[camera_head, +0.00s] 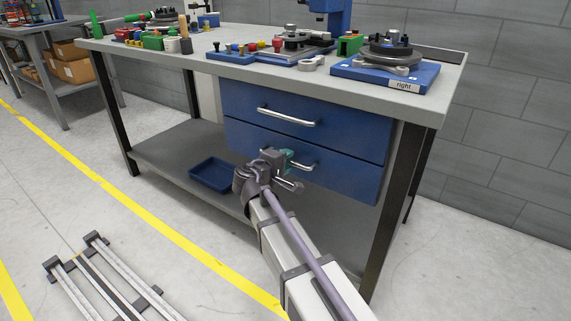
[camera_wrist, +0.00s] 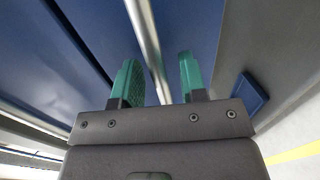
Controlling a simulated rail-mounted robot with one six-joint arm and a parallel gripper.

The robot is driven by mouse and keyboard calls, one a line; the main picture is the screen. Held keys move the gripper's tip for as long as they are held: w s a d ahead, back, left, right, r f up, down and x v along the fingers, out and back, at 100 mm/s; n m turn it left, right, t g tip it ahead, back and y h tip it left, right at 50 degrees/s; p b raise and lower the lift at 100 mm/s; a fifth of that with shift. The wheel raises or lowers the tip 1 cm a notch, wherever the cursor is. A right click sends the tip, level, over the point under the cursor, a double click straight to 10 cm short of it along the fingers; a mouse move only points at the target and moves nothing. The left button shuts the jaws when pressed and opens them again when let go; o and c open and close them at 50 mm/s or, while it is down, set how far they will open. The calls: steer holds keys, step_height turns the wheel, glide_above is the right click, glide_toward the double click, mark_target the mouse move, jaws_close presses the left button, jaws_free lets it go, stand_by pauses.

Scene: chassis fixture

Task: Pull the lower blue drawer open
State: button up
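The lower blue drawer (camera_head: 345,178) sits below the upper blue drawer (camera_head: 345,128) under the workbench, and its front looks flush with the upper one. Its silver bar handle (camera_head: 306,166) is partly hidden by my gripper (camera_head: 286,160) in the head view. In the wrist view, my gripper (camera_wrist: 160,68) has two green fingers spread apart. The handle (camera_wrist: 147,45) runs between them, with a visible gap to each finger. Whether the fingertips reach past the bar is hard to tell.
The upper drawer's handle (camera_head: 286,117) is just above. A blue tray (camera_head: 211,174) stands on the lower shelf (camera_head: 165,150), left of my gripper. It also shows in the wrist view (camera_wrist: 248,99). A table leg (camera_head: 395,205) stands at the right. Fixtures and parts crowd the benchtop (camera_head: 220,70).

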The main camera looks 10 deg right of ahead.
steer(key=shift+d, duration=0.15)
jaws_close()
stand_by(0.4)
